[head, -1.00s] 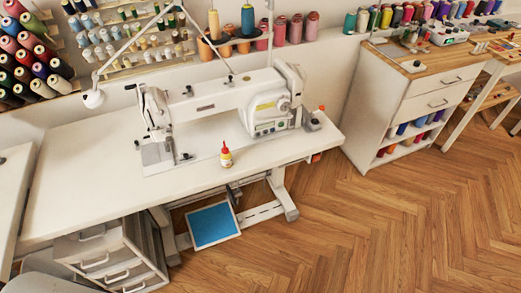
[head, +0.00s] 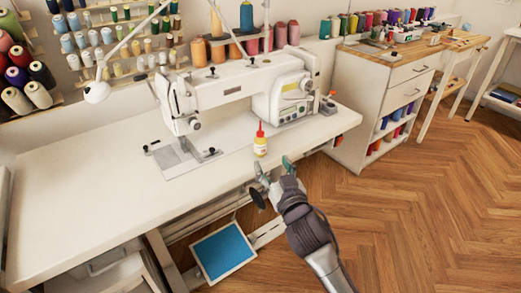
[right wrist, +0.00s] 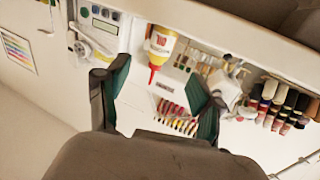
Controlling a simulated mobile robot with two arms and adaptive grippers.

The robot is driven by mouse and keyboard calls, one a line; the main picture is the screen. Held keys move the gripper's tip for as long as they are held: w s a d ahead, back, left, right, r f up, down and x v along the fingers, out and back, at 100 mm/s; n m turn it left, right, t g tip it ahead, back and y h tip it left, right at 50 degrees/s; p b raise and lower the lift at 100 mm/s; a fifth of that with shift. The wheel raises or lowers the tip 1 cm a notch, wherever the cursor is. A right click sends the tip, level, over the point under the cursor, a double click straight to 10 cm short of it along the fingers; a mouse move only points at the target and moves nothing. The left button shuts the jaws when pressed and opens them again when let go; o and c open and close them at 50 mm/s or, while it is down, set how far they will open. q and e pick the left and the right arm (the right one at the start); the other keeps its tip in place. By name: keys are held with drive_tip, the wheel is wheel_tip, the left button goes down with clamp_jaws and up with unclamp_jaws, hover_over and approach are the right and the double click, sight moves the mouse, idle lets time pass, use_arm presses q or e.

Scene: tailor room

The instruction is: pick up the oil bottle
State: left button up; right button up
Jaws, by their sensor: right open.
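The oil bottle (head: 260,145) is small and yellowish with a red nozzle and a label. It stands upright on the white sewing table (head: 95,205), near its front edge and in front of the sewing machine. In the right wrist view the oil bottle (right wrist: 158,48) appears upside down, beyond and between the fingers. My right gripper (head: 273,170) is open and empty at the table's front edge, just in front of the bottle and apart from it. Its two green-padded fingers also show in the right wrist view (right wrist: 162,95). My left gripper is not in view.
The white sewing machine (head: 240,92) stands behind the bottle. A small item with an orange top (head: 328,105) is at the table's right end. A blue pedal panel (head: 223,252) is below the table. Open wooden floor (head: 430,210) lies to the right.

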sight(262, 144)
drive_tip(key=x, duration=0.4)
drive_tip(key=shift+w+a, duration=0.15)
drive_tip(key=shift+w, duration=0.2)
drive_tip(key=shift+r+b+x, duration=0.2)
drive_tip(key=shift+b+x, duration=0.55)
drive_tip(key=shift+x, duration=2.15)
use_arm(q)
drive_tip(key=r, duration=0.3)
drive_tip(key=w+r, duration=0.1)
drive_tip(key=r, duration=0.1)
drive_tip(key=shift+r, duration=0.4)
use_arm(e)
drive_tip(key=shift+c, duration=0.4)
drive_tip(key=c, duration=1.1)
drive_tip(key=shift+r, duration=0.15)
